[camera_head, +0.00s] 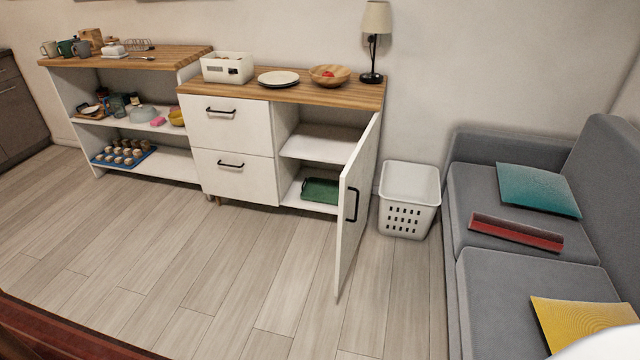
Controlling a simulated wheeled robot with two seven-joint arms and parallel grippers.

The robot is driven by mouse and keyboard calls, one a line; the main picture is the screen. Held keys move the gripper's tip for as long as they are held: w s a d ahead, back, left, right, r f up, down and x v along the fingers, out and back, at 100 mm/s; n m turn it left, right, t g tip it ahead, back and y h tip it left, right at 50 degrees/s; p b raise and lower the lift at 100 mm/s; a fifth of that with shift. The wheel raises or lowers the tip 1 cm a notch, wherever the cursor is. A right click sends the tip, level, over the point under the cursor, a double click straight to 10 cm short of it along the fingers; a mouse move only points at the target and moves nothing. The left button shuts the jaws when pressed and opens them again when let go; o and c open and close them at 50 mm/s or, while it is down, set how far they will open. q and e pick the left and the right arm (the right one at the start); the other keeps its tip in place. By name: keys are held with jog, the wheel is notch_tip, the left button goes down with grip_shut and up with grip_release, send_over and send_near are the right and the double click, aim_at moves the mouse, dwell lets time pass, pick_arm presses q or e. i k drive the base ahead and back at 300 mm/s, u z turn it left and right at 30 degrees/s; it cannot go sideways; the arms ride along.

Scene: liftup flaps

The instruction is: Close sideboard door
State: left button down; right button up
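The white sideboard (236,138) with a wooden top stands against the back wall. Its door (358,215) at the right end is swung wide open, hinged at the right side and reaching out toward me. A black handle (352,204) shows on the door's face. The open compartment has a white shelf (322,143) and a green tray (321,190) at the bottom. Neither of my grippers is in view.
A white laundry basket (409,198) stands just right of the open door. A grey sofa (500,254) with cushions fills the right side. An open shelf unit (142,155) stands left of the sideboard. The wood floor (210,270) before the sideboard is clear.

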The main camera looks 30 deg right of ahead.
aim_at(355, 185)
jog(key=z, duration=0.6)
jog(key=i, duration=1.2)
jog(key=z, duration=0.9)
